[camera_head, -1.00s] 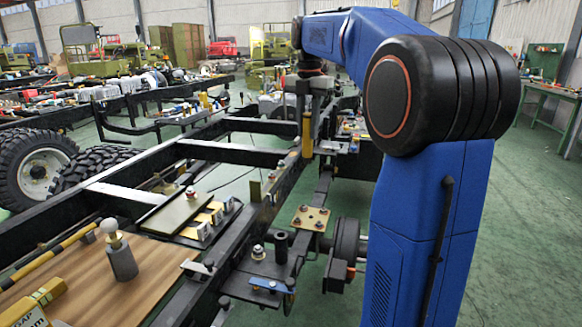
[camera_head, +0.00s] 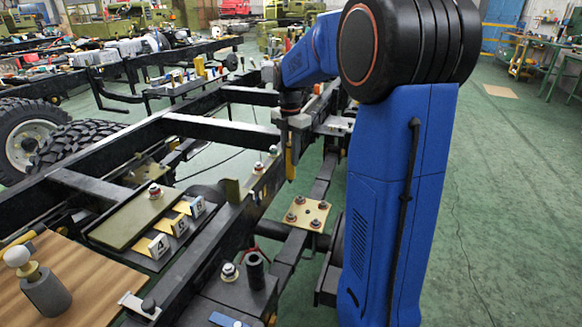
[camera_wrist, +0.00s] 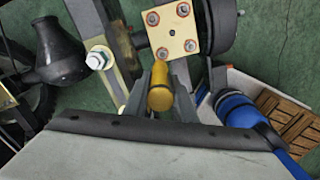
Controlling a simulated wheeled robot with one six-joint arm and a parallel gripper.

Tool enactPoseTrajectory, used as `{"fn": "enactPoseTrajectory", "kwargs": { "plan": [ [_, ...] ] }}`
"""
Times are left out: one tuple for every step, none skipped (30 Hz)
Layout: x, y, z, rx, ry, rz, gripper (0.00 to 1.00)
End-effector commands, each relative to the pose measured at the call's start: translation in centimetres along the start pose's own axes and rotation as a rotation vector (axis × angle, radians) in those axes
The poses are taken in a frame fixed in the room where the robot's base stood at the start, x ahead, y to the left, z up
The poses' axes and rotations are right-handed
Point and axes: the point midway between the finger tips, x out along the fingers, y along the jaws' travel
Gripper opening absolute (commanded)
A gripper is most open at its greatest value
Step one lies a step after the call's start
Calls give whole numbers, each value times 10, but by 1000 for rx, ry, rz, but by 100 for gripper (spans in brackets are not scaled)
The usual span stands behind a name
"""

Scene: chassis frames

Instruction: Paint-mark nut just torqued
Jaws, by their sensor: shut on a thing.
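My gripper (camera_head: 290,142) is shut on a yellow paint marker (camera_head: 290,164), which points down. In the wrist view the marker (camera_wrist: 160,88) sits between the two grey fingers. A tan square plate (camera_head: 306,215) with several bolts or nuts lies on the dark chassis, below and slightly right of the marker in the head view. The plate (camera_wrist: 170,33) is just beyond the marker in the wrist view, with reddish fasteners at its corners. A single bright nut (camera_wrist: 99,57) stands left of it. I cannot tell which nut was torqued or whether the marker touches anything.
The black chassis rails (camera_head: 180,262) run under the arm. An olive plate (camera_head: 140,217) and numbered yellow markers (camera_head: 178,225) lie left. Wheels (camera_head: 30,140) stand far left. Open green floor lies right.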

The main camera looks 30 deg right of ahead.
Motion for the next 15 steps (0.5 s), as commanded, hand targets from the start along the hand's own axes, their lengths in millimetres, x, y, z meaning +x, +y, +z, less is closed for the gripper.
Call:
{"fn": "enactPoseTrajectory", "kwargs": {
  "plan": [
    [14,-3,-2,15,2,-3,1],
    [21,-4,-3,23,1,-2,1],
    [28,-6,-4,33,1,-2,1],
    [32,-6,-4,39,0,-1,1],
    [36,-7,-4,43,0,-1,1],
    [39,-8,-5,48,0,0,1],
    [41,-8,-5,50,0,0,1],
    [43,-8,-5,52,0,0,1],
    [45,-8,-5,53,0,0,1],
    [47,-8,-5,54,0,0,1],
    [48,-8,-5,54,0,0,1],
    [51,-8,-5,53,0,-1,1],
    [53,-8,-5,53,0,-1,1],
    [55,-8,-5,53,0,-1,1],
    [59,-8,-5,53,0,-1,1]
  ]
}}
